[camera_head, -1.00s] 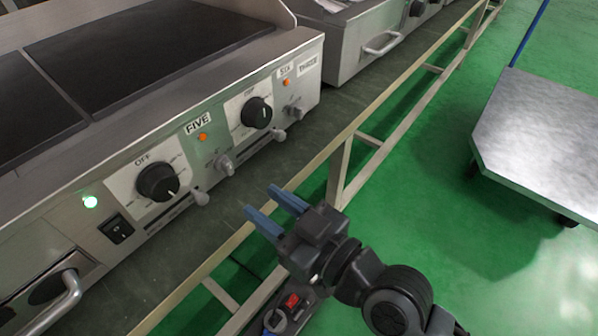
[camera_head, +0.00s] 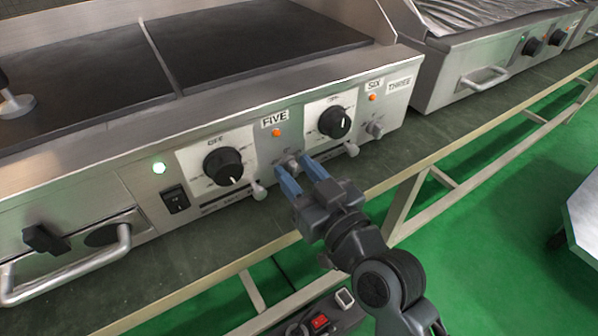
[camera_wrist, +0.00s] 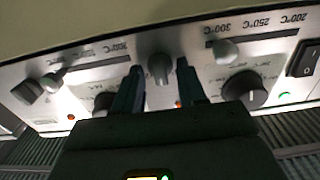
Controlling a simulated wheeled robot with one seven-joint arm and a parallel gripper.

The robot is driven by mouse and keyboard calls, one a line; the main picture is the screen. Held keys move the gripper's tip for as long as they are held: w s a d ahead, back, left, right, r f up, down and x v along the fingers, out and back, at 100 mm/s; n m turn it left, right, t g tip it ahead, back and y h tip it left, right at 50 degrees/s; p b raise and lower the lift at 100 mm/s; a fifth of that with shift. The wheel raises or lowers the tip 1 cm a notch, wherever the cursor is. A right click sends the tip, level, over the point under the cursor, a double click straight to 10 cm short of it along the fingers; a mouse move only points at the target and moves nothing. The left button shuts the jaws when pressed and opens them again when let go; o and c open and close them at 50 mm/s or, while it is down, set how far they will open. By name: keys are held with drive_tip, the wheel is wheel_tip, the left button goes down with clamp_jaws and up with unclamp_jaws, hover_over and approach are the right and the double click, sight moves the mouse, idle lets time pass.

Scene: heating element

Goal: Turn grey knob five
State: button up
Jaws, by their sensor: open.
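Grey knob five (camera_head: 289,161) is a small metal knob on the front panel, below the "FIVE" label (camera_head: 274,118) and an orange light. In the wrist view the grey knob (camera_wrist: 159,68) shows between my two fingertips, with a gap visible on each side. My gripper (camera_head: 295,166) is open, its blue fingers pointing at the panel around the knob. It also shows in the wrist view (camera_wrist: 160,80). The fingers partly hide the knob in the head view, and I cannot tell how deep it sits between them.
Large black dials stand left (camera_head: 223,166) and right (camera_head: 334,122) of the knob, with small grey levers (camera_head: 259,190) close by. Another grey knob (camera_head: 375,129) is under "SIX". A power switch (camera_head: 175,199) and drawer handle (camera_head: 66,272) are further left. Open green floor lies at right.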

drive_tip(key=c, duration=0.7)
drive_tip(key=shift+c, duration=0.2)
drive_tip(key=m+p, duration=0.1)
drive_tip(key=m, duration=0.2)
drive_tip(key=m+p, duration=0.1)
drive_tip(key=m, duration=0.2)
drive_tip(key=shift+w+d+m, duration=0.1)
drive_tip(key=shift+m, duration=0.3)
drive_tip(key=m+p, duration=0.2)
drive_tip(key=m, duration=0.3)
drive_tip(key=shift+f, duration=0.1)
idle(0.3)
